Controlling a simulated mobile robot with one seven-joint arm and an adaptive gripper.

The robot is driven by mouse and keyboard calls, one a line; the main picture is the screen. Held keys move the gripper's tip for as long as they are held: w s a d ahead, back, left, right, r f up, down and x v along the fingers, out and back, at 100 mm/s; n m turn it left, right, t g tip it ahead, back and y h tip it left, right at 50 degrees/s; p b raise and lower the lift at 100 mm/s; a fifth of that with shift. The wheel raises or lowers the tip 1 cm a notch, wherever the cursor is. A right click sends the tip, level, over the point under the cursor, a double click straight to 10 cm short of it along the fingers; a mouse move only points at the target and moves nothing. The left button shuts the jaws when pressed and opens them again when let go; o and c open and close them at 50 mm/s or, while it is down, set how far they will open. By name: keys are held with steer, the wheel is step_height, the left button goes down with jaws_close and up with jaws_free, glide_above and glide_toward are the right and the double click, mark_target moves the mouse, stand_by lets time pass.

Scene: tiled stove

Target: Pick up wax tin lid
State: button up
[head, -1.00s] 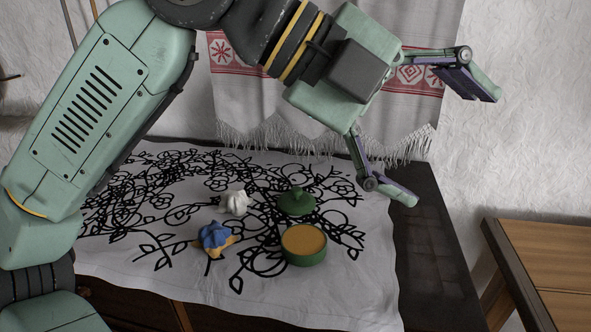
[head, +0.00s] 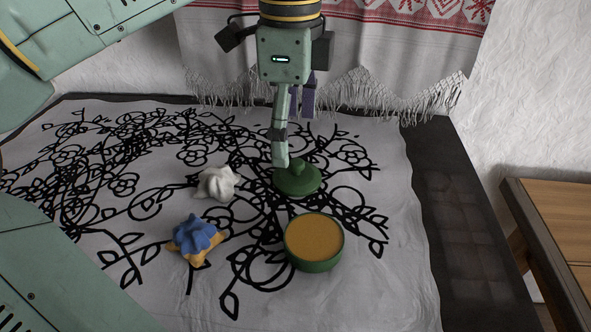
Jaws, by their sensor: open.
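The wax tin lid (head: 298,181) is a round dark green disc with a small knob on top. It lies on the patterned white cloth (head: 345,295). The green wax tin (head: 314,243) stands in front of it, open, with yellow-brown wax showing. My gripper (head: 290,140) points down above and just behind the lid. It is open and empty. The near finger covers the lid's back left part, and its tip appears at or just over the lid; I cannot tell if they touch. The far finger is partly hidden behind the near one.
A whitish lump (head: 217,183) lies left of the lid. A blue and orange lump (head: 196,239) lies left of the tin. A fringed cloth with red patterns (head: 380,60) hangs behind. A wooden table (head: 555,215) stands at the right. The dark surface's right strip is bare.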

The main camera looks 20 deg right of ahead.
mark_target(297, 162)
steer(key=shift+w+d+f+p, duration=0.1)
steer(key=shift+d+f+p, duration=0.15)
steer(key=shift+f, duration=1.5)
steer(key=shift+d+f+p, duration=0.15)
steer(key=shift+d+f, duration=0.05)
steer(key=shift+f, duration=1.5)
steer(key=shift+c, duration=0.5)
steer(key=c, duration=0.9)
steer(key=shift+r, duration=0.1)
